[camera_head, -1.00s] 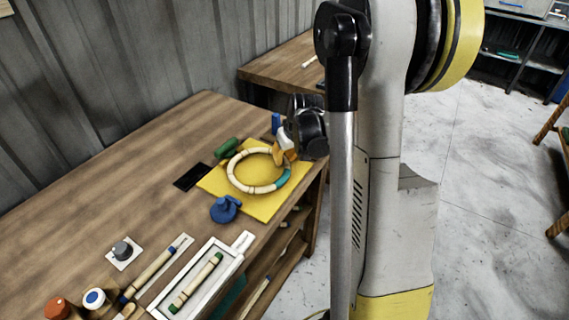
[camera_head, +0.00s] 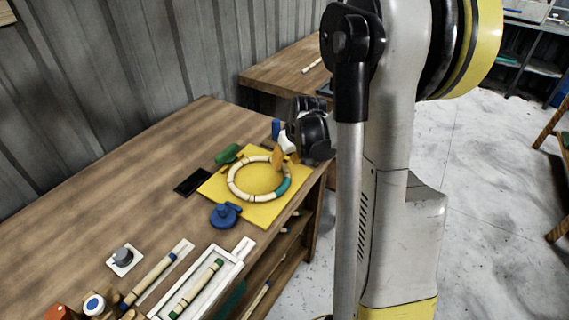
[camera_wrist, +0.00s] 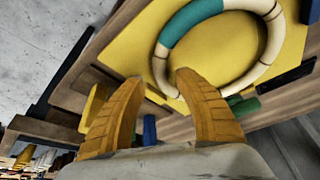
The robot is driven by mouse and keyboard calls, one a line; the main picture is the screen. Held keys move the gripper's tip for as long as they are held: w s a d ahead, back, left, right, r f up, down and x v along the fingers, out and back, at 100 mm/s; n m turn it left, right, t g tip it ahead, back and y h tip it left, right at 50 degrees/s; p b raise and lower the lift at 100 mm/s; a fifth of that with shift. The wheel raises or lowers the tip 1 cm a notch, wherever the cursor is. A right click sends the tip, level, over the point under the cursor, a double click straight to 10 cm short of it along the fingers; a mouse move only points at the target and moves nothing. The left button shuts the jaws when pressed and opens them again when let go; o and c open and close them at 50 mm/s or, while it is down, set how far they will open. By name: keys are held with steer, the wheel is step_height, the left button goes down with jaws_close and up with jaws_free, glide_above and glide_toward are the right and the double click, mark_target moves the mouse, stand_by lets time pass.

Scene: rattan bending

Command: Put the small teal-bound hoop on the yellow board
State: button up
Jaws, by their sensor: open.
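The small hoop (camera_head: 238,193), cream with dark joints and a teal-bound section, lies on the yellow board (camera_head: 262,213) on the workbench. In the wrist view the hoop (camera_wrist: 161,70) shows its teal part at upper middle, and the yellow board (camera_wrist: 125,50) spreads beneath it. My gripper (camera_head: 280,160) is at the hoop's far right side, partly hidden by its own wrist.
A blue knobbed clamp (camera_head: 225,215) and a green cylinder (camera_head: 227,153) stand by the board. A black plate (camera_head: 193,181) lies to its left. A white tray (camera_head: 232,262) with a rod is at the front.

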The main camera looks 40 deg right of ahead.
steer(key=p+v, duration=0.3)
steer(key=v, duration=0.6)
steer(key=s+a+r+t, duration=0.1)
steer(key=s+a+r, duration=0.2)
steer(key=a, duration=0.5)
steer(key=s+a+r+n, duration=0.1)
steer(key=s+a+r, duration=0.2)
steer(key=s+a, duration=0.3)
steer(key=s+a+r+t, duration=0.1)
steer(key=s+a+r, duration=0.2)
steer(key=a, duration=0.7)
steer(key=shift+s+a+n+t+y, duration=0.15)
steer(key=shift+s+n+t+y, duration=0.2)
steer(key=shift+s, duration=0.35)
steer(key=shift+f, duration=0.1)
